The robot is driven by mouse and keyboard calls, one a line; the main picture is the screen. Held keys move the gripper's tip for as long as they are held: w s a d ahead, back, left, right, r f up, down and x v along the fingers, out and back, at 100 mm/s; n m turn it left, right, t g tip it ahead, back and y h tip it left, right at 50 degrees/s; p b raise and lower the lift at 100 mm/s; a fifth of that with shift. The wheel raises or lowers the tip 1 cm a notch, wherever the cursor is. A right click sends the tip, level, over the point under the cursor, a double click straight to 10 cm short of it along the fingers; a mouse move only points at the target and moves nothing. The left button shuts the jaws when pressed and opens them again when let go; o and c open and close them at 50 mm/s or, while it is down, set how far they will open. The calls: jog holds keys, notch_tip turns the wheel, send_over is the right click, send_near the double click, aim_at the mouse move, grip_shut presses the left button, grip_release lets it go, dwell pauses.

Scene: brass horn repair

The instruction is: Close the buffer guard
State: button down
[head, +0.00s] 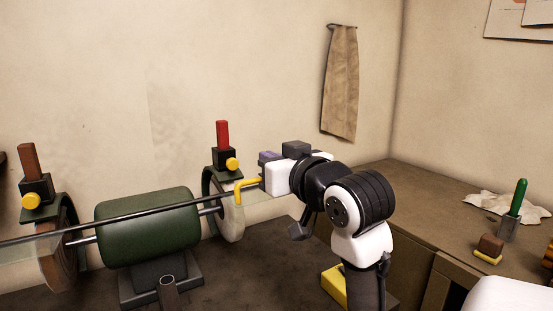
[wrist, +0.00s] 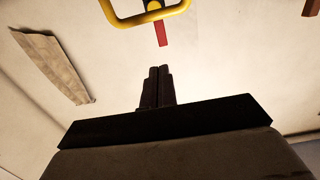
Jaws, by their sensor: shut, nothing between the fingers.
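The bench buffer has a green motor (head: 148,228) with a wheel at each end. The right wheel's dark green guard hood (head: 208,183) carries a black block, a red upright piece (head: 222,134) and a yellow knob (head: 232,164). A clear shield (head: 262,204) with a yellow bent handle (head: 246,185) sits at this wheel. My gripper (wrist: 158,70) is shut and empty. In the head view it is just right of the handle, its fingertips hard to make out. In the wrist view the yellow handle (wrist: 148,22) lies beyond the fingertips, apart from them in the picture.
The left wheel has a similar hood with a brown upright piece (head: 29,160) and yellow knob. A dark bar (head: 100,224) crosses in front of the motor. A cloth (head: 340,85) hangs on the wall. A side bench (head: 425,190) at right holds a green-handled tool (head: 518,197) and small blocks.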

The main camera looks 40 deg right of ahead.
jog(key=p, duration=0.2)
send_over(262, 199)
jog(key=w, duration=0.1)
jog(key=shift+d+f, duration=0.15)
jog(key=shift+f, duration=0.1)
jog(key=shift+s+f, duration=0.2)
jog(key=shift+f, duration=0.3)
jog(key=shift+s+f, duration=0.2)
jog(key=shift+f, duration=0.25)
jog(key=shift+s+a+f, duration=0.15)
jog(key=shift+f, duration=0.25)
jog(key=shift+s+a+f, duration=0.1)
jog(key=shift+f, duration=0.3)
jog(key=shift+f, duration=0.1)
jog(key=shift+f, duration=0.2)
jog(key=shift+s+f+t+b, duration=0.1)
jog(key=shift+s+t+b, duration=0.1)
jog(key=shift+t+b, duration=0.45)
